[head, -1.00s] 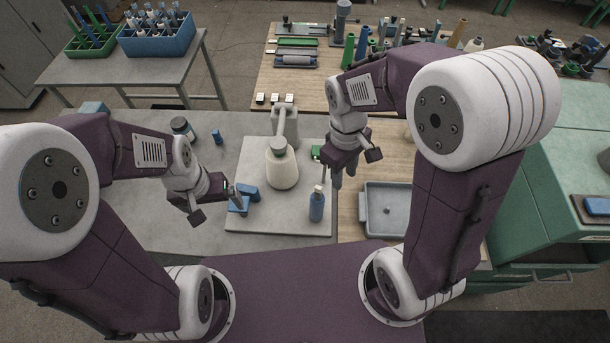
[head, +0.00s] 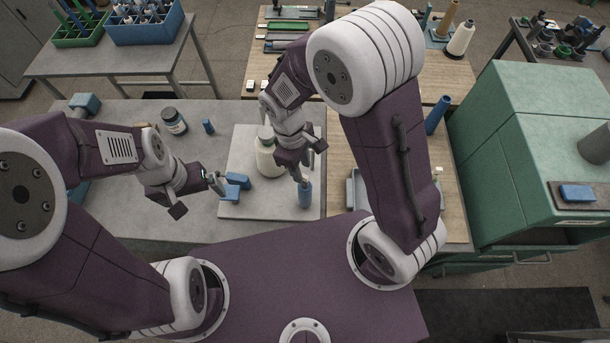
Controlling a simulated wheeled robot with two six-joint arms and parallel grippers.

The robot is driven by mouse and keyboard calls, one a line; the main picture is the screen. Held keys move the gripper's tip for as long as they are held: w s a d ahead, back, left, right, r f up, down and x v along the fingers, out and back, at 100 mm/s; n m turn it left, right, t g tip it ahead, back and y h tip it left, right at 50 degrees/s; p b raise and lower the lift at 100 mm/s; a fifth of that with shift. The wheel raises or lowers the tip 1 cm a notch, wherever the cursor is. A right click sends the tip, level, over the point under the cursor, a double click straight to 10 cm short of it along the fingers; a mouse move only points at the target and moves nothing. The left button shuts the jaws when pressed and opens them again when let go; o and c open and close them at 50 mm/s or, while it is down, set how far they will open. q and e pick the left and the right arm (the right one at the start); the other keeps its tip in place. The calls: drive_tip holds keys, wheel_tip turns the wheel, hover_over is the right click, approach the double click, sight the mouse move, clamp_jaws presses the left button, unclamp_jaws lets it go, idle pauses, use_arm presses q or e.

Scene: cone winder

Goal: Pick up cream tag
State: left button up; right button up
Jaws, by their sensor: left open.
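I cannot pick out the cream tag with certainty. Small pale pieces (head: 250,86) lie at the left edge of the back wooden bench, and a small cream-coloured piece (head: 437,171) shows just right of my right arm; both are too small to identify. My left gripper (head: 205,190) is open and empty, just left of a blue bracket (head: 236,185) on the pale board. My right gripper (head: 298,168) points down just above a blue bottle (head: 305,195); whether its jaws are open or shut is unclear. My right arm hides part of the wooden bench.
A cream cone (head: 267,160) stands on the pale board (head: 240,208), partly behind my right gripper. A dark jar (head: 174,121) and small blue piece (head: 208,126) stand on the grey table. A grey tray (head: 352,190) is mostly hidden. A green cabinet (head: 530,150) stands at right.

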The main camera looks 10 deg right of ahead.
sight(304, 176)
drive_tip(key=f, duration=0.4)
drive_tip(key=shift+d+p, duration=0.3)
drive_tip(key=shift+f, duration=0.15)
clamp_jaws()
